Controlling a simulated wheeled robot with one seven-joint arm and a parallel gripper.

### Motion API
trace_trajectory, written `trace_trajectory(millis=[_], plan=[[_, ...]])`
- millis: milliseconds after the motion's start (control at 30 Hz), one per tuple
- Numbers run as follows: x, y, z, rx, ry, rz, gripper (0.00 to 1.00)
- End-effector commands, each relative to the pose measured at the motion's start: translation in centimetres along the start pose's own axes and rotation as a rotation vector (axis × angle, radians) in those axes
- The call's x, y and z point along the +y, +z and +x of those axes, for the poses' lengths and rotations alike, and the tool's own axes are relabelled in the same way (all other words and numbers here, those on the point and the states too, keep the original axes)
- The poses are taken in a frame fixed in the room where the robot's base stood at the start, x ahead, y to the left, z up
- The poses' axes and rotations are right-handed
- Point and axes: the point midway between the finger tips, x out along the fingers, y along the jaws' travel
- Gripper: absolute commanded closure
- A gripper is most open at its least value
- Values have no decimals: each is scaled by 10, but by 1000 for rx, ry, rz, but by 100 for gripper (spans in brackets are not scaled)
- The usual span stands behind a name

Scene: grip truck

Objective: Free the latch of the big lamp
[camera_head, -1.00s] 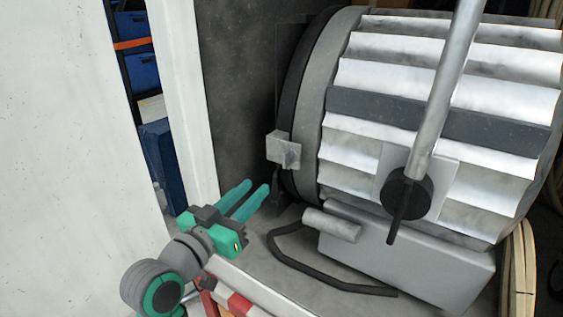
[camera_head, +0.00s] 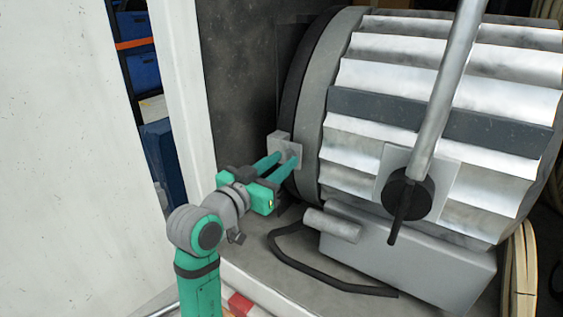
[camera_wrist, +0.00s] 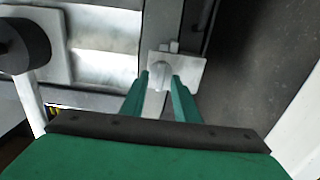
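The big lamp (camera_head: 440,75) is a large ribbed silver drum lying on its side, with a dark front ring. Its latch (camera_head: 286,144) is a small grey metal plate with a knob, on the left rim of the lamp. In the wrist view the latch (camera_wrist: 187,72) lies just past the fingertips. My gripper (camera_head: 285,160) reaches the latch from the lower left. Its two green fingers are apart, one to each side of the knob in the wrist view (camera_wrist: 160,80). I cannot tell whether they touch the knob. The fingers partly cover the latch in the head view.
A silver yoke bar with a black knob (camera_head: 408,192) crosses the lamp on the right. A grey box base (camera_head: 410,255) and black cable (camera_head: 325,277) lie below. A white wall panel (camera_head: 75,150) stands close on the left.

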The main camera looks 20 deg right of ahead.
Motion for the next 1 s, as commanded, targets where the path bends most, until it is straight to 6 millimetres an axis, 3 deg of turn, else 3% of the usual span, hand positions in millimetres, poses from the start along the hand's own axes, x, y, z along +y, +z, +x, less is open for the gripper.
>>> trace_trajectory(millis=[400,533,1000], plan=[[0,0,8,0,-1,0,72],[0,0,8,0,-1,0,100],[0,0,8,-1,0,-64,100]])
